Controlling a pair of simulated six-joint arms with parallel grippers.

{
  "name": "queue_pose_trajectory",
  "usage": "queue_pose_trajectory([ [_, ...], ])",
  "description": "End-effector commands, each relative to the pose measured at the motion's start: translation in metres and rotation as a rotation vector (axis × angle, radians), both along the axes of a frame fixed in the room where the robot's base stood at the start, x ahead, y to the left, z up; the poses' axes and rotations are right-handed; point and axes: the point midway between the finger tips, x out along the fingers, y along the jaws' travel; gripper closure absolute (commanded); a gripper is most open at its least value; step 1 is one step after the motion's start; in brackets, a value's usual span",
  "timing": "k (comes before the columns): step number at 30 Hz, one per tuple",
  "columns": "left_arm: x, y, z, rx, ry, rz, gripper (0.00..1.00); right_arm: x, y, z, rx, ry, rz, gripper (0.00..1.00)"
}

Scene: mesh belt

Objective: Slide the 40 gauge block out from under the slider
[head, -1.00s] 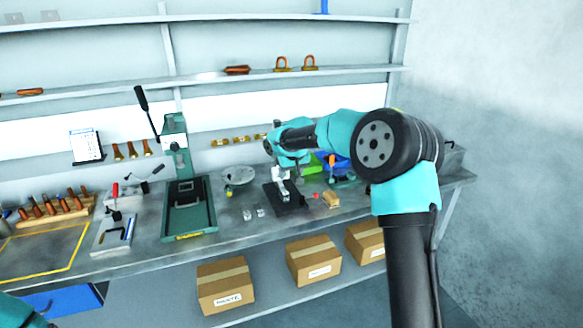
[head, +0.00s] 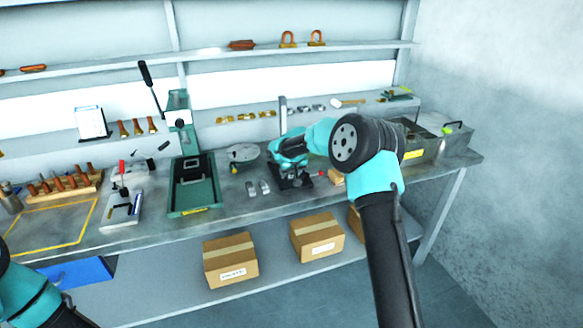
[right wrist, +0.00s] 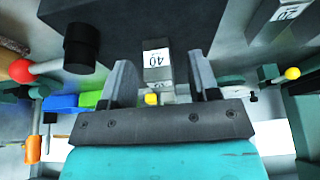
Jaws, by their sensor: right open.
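The 40 gauge block (right wrist: 157,60) is a pale metal block with a white "40" label in the right wrist view. It sticks out at the edge of a large dark body (right wrist: 120,25); I cannot tell whether this is the slider or its base. My right gripper (right wrist: 160,82) is open, one finger on each side of the block, with gaps visible. In the head view my right gripper (head: 290,165) is over the dark stand (head: 296,183) and hides the block and slider. My left arm shows at lower left, its gripper out of frame.
Another block labelled "20" (right wrist: 288,14) lies apart in the right wrist view. Two small metal blocks (head: 258,188) lie left of the stand. A red-tipped lever (right wrist: 22,70) and black knob (right wrist: 81,47) are near my fingers. A green press (head: 193,185) stands farther left.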

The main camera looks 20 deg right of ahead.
Motion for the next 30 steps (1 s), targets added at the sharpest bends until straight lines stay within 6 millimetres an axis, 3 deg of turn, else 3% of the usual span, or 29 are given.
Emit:
queue_pose_trajectory([
  [10, 0.0, 0.0, 0.0, 0.0, 0.0, 0.0, 1.0, 0.0013, -0.0003, -0.0025, 0.0, -0.001, -0.001, 0.46],
  [27, 0.0, 0.0, 0.0, 0.0, 0.0, 0.0, 1.0, 0.0012, -0.0003, -0.0024, 0.0, -0.001, 0.0, 1.0],
  [30, 0.0, 0.0, 0.0, 0.0, 0.0, 0.0, 1.0, 0.0012, -0.0003, -0.0024, 0.0, -0.001, 0.0, 1.0],
])
